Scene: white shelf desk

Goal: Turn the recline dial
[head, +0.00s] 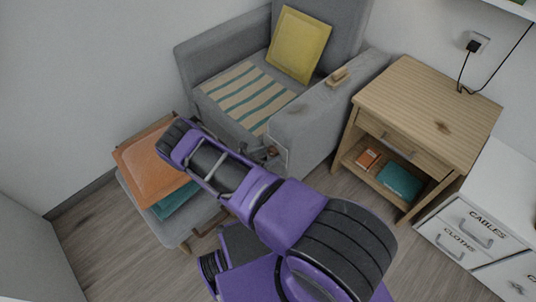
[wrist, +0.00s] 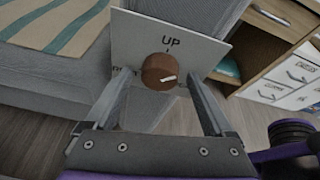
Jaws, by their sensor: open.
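The recline dial (wrist: 158,66) is a round brown knob on a white plate (wrist: 205,52) on the side of the grey armchair (head: 310,125). The plate reads "UP" above the knob; other lettering at the left is partly hidden by a finger. A white mark on the dial lies right of and below its centre. My gripper (wrist: 158,78) is open, with one finger on each side of the dial; I cannot tell whether they touch it. In the head view the dial (head: 271,151) is small, at the end of my arm.
A footstool (head: 177,228) with an orange cushion (head: 150,163) stands at the left, close to my arm. A wooden side table (head: 425,95) stands right of the armchair, with white drawers (head: 465,228) beyond it. Some wooden floor between is clear.

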